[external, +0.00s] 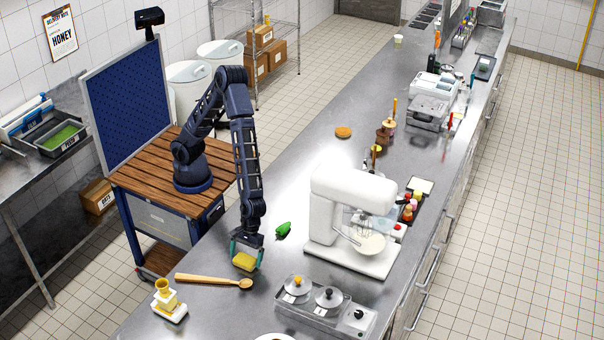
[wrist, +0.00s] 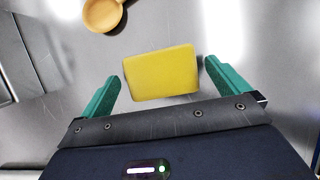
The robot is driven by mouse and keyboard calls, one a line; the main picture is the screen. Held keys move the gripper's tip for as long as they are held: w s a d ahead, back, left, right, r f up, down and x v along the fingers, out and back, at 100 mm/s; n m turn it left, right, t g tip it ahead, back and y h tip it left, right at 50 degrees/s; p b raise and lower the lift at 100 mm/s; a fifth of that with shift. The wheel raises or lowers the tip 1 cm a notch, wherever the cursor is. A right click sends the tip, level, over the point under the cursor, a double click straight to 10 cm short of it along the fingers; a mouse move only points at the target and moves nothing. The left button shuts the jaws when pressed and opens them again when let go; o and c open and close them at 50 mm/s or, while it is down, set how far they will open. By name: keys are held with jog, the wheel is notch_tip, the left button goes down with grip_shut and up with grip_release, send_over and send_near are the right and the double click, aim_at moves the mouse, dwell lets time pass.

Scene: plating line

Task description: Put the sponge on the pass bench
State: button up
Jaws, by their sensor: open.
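The yellow sponge (external: 244,261) lies on the steel pass bench (external: 300,200), near its left edge. In the wrist view the sponge (wrist: 160,73) sits between the two green fingers, slightly tilted, with gaps on both sides. My gripper (external: 246,252) is open, low over the bench, with its fingers on either side of the sponge. In the wrist view my gripper (wrist: 160,85) shows no contact with the sponge. Whether the sponge touches the bench fully is hard to tell.
A wooden spoon (external: 215,281) lies close in front of the sponge. A green pepper (external: 283,230) and a white stand mixer (external: 345,220) are to the right. A twin-lidded warmer (external: 322,303) and a yellow-topped device (external: 167,300) stand nearer the camera.

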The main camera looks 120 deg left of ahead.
jog(key=s+a+r+m+t+y, duration=0.1)
jog(key=s+a+r+m, duration=0.2)
jog(key=a+r, duration=0.5)
jog(key=s+a+r+m+t+y, duration=0.1)
jog(key=s+a+r+m, duration=0.15)
jog(key=a+r, duration=0.65)
jog(key=s+a+r+m+t, duration=0.1)
jog(key=s+a+r+m, duration=0.2)
jog(key=s+a, duration=0.3)
jog(key=s+a+r+m+y, duration=0.1)
jog(key=s+a+r+m, duration=0.3)
jog(key=s+a, duration=0.3)
jog(key=s+a+r+m+t+y, duration=0.1)
jog(key=s+a+r+m, duration=0.2)
jog(key=s, duration=1)
jog(key=a+m, duration=0.2)
jog(key=a, duration=0.2)
jog(key=shift+r+t, duration=0.3)
jog(key=shift+r, duration=0.05)
